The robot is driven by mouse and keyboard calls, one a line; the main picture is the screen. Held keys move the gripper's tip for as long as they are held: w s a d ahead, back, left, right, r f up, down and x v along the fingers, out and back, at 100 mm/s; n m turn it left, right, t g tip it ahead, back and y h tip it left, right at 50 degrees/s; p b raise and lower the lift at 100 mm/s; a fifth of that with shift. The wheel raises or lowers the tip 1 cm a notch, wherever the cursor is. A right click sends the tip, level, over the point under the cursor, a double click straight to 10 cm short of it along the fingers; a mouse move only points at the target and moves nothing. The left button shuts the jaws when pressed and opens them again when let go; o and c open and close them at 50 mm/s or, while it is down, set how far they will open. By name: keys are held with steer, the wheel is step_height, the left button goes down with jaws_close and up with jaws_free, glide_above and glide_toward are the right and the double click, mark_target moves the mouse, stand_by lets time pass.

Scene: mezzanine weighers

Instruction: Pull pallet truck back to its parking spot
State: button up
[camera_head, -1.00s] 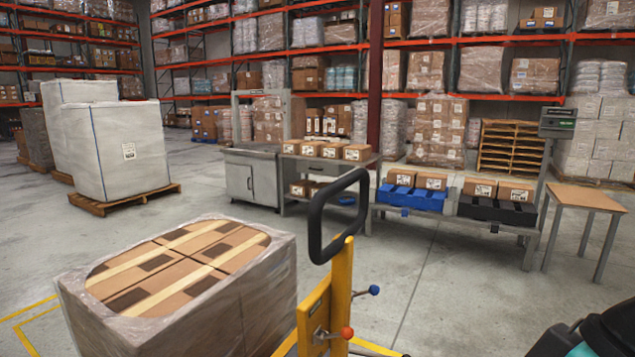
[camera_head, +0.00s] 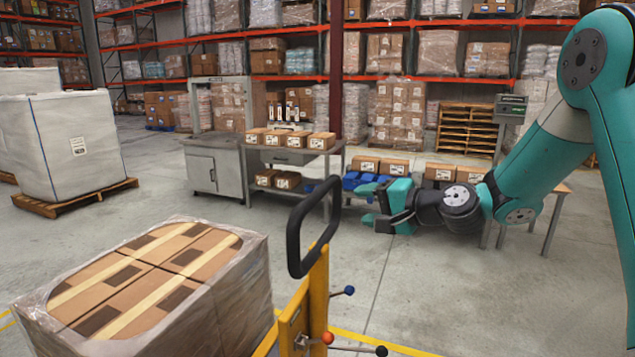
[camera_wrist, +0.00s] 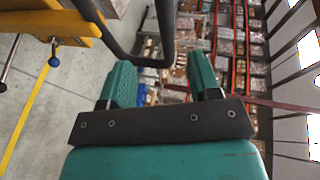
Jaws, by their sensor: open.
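The yellow pallet truck (camera_head: 318,290) stands in front of me with its upright mast and black loop handle (camera_head: 293,240). It bears a film-wrapped block of brown cartons (camera_head: 225,315); its forks are hidden. My gripper (camera_head: 367,207) is open and empty, to the right of the loop in the head view, with a gap between. In the wrist view, my gripper's two teal fingers (camera_wrist: 160,75) are spread, and the loop handle (camera_wrist: 166,28) shows ahead of them, its end bar near the left fingertip. The parking spot cannot be told for certain.
Yellow floor lines (camera_head: 395,343) run by the truck. Behind stand a grey cabinet (camera_head: 213,168), a bench with cartons (camera_head: 290,155), a low bench with blue trays partly behind my arm, and a small wooden table (camera_head: 553,205). White bulk bags (camera_head: 75,145) stand left. Open concrete floor lies between.

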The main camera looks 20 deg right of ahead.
mark_target(324, 194)
steer(key=shift+m+t+h, duration=0.4)
steer(key=shift+m+t, duration=0.4)
steer(key=shift+m, duration=0.1)
steer(key=p+x, duration=0.2)
steer(key=x, duration=0.3)
steer(key=w+d+p+x, duration=0.1)
steer(key=p+x, duration=0.1)
steer(key=x, duration=0.4)
steer(key=d+p+x, duration=0.1)
steer(key=p+x, duration=0.1)
steer(key=x, duration=0.4)
steer(key=shift+w+d+f+p, duration=0.1)
steer(key=shift+w+d+p, duration=0.05)
steer(key=shift+w+p, duration=0.25)
jaws_close()
